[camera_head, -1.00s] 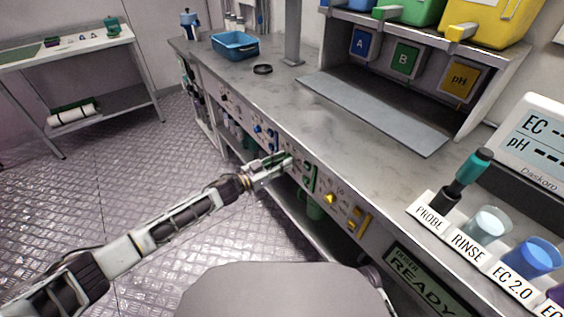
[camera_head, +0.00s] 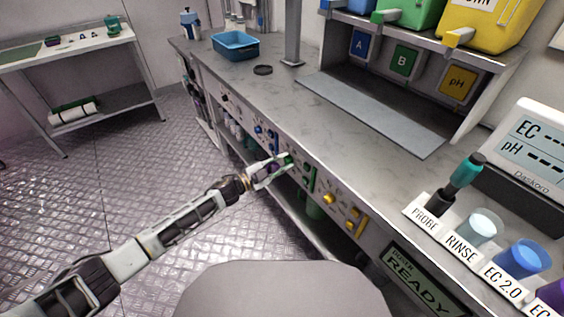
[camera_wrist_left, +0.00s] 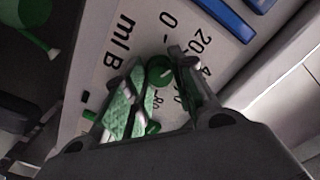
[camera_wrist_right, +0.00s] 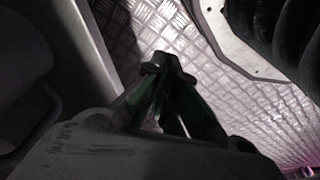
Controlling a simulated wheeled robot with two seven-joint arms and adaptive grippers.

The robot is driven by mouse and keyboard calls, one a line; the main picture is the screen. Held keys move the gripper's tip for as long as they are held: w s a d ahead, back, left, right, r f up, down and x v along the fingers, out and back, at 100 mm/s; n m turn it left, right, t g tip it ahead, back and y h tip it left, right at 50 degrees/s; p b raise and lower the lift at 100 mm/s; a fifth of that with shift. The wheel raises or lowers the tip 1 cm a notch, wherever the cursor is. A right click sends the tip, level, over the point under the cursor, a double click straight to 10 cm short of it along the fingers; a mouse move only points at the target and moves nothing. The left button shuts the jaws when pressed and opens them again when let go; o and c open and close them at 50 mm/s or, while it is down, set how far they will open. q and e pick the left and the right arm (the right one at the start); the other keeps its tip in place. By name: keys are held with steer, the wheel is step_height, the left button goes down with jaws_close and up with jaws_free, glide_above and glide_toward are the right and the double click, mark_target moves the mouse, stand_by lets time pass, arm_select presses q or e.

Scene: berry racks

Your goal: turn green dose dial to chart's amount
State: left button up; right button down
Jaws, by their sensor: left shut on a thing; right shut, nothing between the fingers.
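The green dose dial (camera_wrist_left: 159,71) is a small round knob with a pale pointer line. It sits on a white panel with printed numbers and "ml B". My left gripper (camera_wrist_left: 158,78) has its green-padded fingers on both sides of the dial and is shut on it. In the head view, the left gripper (camera_head: 282,162) reaches the bench's front panel, where the fingers partly hide the dial. My right gripper (camera_wrist_right: 161,68) is shut and empty, seen only in its own wrist view. I cannot make out a chart with an amount.
Yellow knobs (camera_head: 328,198) sit right of the green section and blue knobs (camera_head: 259,130) left of it on the bench front. A blue tray (camera_head: 235,45) and a black ring (camera_head: 263,70) are on the bench (camera_head: 330,125). Labelled cups (camera_head: 482,228) stand at the right.

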arm_select(q)
steer(key=m, duration=0.2)
steer(key=shift+m, duration=0.4)
steer(key=m, duration=0.4)
steer(key=shift+f+b, duration=0.1)
steer(key=shift+b, duration=0.3)
steer(key=shift+m, duration=0.8)
steer(key=shift+m+b, duration=0.3)
steer(key=shift+m, duration=0.3)
arm_select(e)
steer(key=shift+a+r, duration=0.2)
steer(key=shift+r, duration=0.9)
steer(key=shift+a+r, duration=0.2)
steer(key=shift+r, duration=0.9)
arm_select(q)
steer(key=o, duration=1.1)
steer(key=shift+c, duration=0.2)
arm_select(e)
steer(key=shift+f, duration=0.1)
arm_select(q)
steer(key=shift+a, duration=0.1)
